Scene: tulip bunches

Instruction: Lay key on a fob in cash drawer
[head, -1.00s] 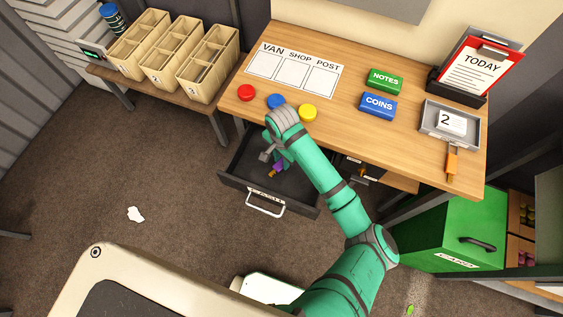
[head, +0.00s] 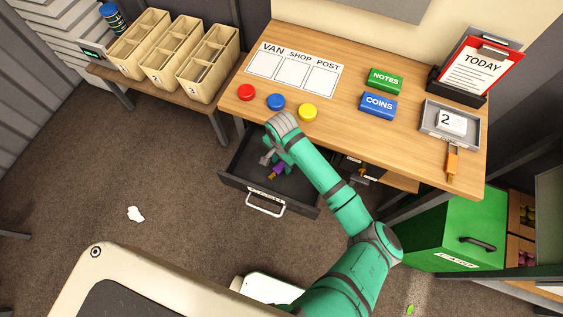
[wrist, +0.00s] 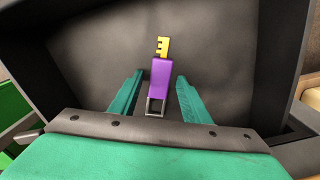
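The key on a purple fob (head: 277,173) is inside the open cash drawer (head: 236,182), under the table. In the wrist view the purple fob (wrist: 160,78) has a yellow key at its far end and a grey ring at its near end. It appears to lie on the dark drawer floor. My gripper (head: 268,157) is over the drawer, just beside and above the fob. In the wrist view my gripper's fingers (wrist: 159,76) are apart, with a clear gap on each side of the fob; neither touches it.
The wooden table (head: 330,140) above the drawer bears red, blue and yellow discs, a green NOTES block (head: 385,80), a blue COINS block (head: 378,105) and a grey tray (head: 436,128). Bins (head: 208,66) stand at left. A green box (head: 450,235) is at right.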

